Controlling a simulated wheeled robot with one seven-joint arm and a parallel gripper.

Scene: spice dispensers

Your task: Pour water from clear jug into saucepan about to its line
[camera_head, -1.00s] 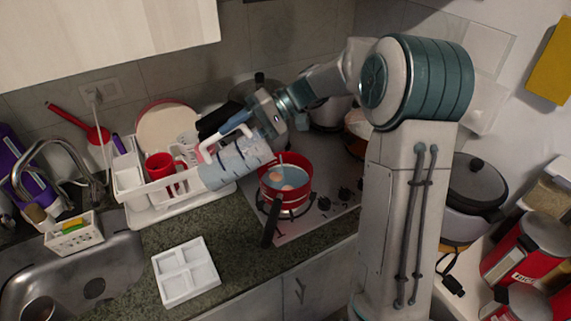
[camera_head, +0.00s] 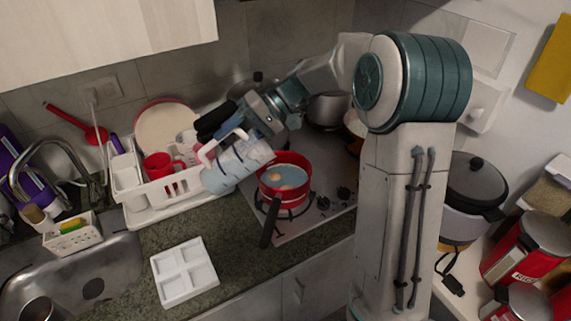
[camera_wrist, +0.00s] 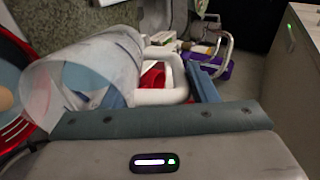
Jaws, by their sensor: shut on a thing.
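The clear jug (camera_head: 234,167) has a white handle (camera_head: 207,152) and is held tilted beside and slightly above the saucepan, its upper end toward the pan. Bluish water shows inside it. My gripper (camera_head: 211,132) is shut on the handle. In the wrist view the jug (camera_wrist: 95,70) lies slanted with its white handle (camera_wrist: 166,80) toward my finger. The red saucepan (camera_head: 284,193) stands on the hob, with bluish water and a pale orange round thing in it. Its line cannot be made out. Part of the pan shows at the wrist view's left edge (camera_wrist: 14,135).
A white dish rack (camera_head: 160,205) with a red mug (camera_head: 160,165) stands behind and left of the jug. The pan's dark handle (camera_head: 268,226) points forward. A white divided tray (camera_head: 184,270) lies on the counter. Other pots (camera_head: 327,112) stand behind the pan.

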